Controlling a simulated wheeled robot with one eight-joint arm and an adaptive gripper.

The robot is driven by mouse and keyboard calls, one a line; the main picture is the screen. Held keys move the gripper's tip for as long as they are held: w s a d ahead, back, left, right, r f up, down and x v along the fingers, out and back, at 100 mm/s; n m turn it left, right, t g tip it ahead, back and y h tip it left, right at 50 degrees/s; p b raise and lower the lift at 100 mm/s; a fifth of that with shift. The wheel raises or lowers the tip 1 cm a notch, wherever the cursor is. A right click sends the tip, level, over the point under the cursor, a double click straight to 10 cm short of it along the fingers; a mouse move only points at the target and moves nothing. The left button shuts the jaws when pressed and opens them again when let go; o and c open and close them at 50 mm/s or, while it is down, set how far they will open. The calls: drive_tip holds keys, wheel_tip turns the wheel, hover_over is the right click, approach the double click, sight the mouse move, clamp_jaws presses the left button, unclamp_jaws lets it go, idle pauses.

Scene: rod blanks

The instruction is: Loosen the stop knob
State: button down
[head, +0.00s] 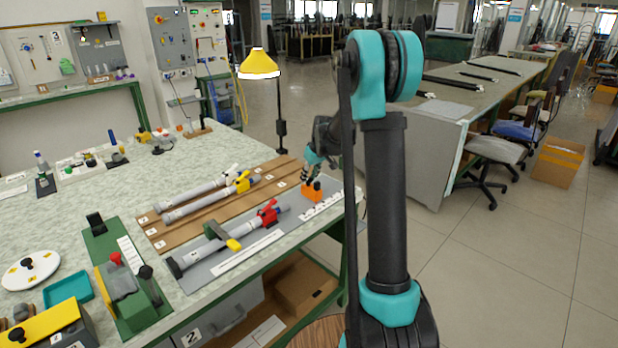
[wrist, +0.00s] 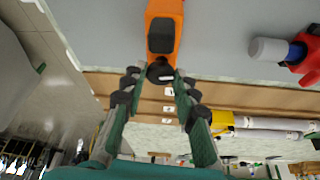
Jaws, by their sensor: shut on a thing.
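The stop is an orange block (head: 312,195) near the right end of the grey strip on the bench; it also shows at the top of the wrist view (wrist: 164,12) with a dark grey pad. The dark stop knob (wrist: 160,72) sits at the end of the orange block. My gripper (wrist: 160,74) is shut on the knob, one finger on each side; the fingertips partly cover it. In the head view my gripper (head: 310,177) is just above and beside the orange block, and the knob is hard to make out there.
A grey rod with a red clamp (head: 268,213) and a yellow-handled tool (head: 222,235) lie left of the stop. A wooden rack (head: 160,233) holds more rods behind. A yellow lamp (head: 259,64) stands at the bench's back edge. The floor right of my arm is mostly clear.

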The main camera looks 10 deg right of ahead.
drive_tip(key=n, duration=0.2)
drive_tip(key=n+g+y, duration=0.1)
drive_tip(key=n, duration=0.1)
drive_tip(key=shift+w+d+n, duration=0.15)
drive_tip(key=shift+d+n, duration=0.05)
drive_tip(key=shift+n, duration=0.1)
drive_tip(key=n+g+y, duration=0.1)
drive_tip(key=n, duration=0.2)
drive_tip(key=shift+w+n, duration=0.1)
drive_tip(key=shift+n, duration=0.3)
drive_tip(key=n+g, duration=0.2)
drive_tip(key=n, duration=0.2)
drive_tip(key=shift+w+y, duration=0.15)
drive_tip(key=shift+y, duration=0.15)
drive_tip(key=shift+w+n+g, duration=0.1)
drive_tip(key=shift+n+g, duration=0.5)
drive_tip(key=shift+n, duration=0.9)
drive_tip(key=c, duration=1.2)
unclamp_jaws()
drive_tip(key=shift+d, duration=0.1)
